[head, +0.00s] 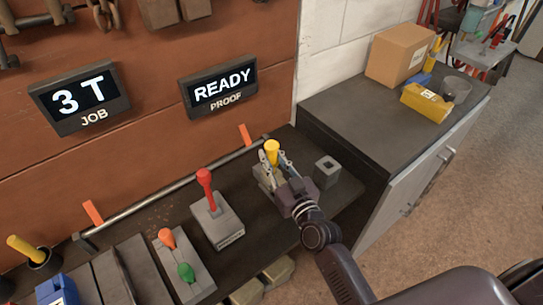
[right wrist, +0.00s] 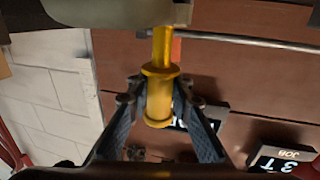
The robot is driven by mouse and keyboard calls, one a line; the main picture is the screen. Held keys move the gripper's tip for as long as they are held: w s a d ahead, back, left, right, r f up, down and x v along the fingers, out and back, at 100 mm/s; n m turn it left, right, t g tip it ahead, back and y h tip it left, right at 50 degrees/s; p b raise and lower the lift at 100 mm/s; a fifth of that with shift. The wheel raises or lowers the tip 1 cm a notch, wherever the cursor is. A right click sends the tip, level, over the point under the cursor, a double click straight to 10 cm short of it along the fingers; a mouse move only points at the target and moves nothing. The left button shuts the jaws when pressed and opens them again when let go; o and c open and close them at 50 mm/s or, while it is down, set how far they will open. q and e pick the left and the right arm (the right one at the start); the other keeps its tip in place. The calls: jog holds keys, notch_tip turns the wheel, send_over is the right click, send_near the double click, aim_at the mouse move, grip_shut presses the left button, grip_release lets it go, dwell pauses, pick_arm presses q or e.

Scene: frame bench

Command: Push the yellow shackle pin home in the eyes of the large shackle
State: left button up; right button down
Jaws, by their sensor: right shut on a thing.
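The yellow pin (head: 271,148) stands at the far end of my right gripper (head: 276,166) in the head view. In the right wrist view the yellow pin (right wrist: 159,100) has a collar and a thinner shaft, and it sits between the two fingers of my right gripper (right wrist: 160,98), which is shut on it. The shaft's far end meets a grey-green body (right wrist: 110,12) at the top edge. I cannot tell whether this is the large shackle, or how deep the pin sits. A grey block (head: 262,178) is partly hidden behind the gripper. My left gripper is not in view.
A red-topped lever (head: 205,178) on a grey base stands left of my right gripper, and a small grey socket block (head: 327,170) stands right. A rail (head: 180,185) runs behind. Signs read 3 T (head: 80,97) and READY (head: 222,87).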

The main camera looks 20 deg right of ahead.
jog(key=shift+f+b, duration=1.35)
jog(key=shift+f, duration=0.45)
jog(key=shift+r, duration=0.15)
jog(key=shift+r+p, duration=2.9)
jog(key=shift+p, duration=0.25)
jog(key=shift+p, duration=0.5)
jog(key=shift+f+b, duration=2.15)
jog(key=shift+f, duration=0.8)
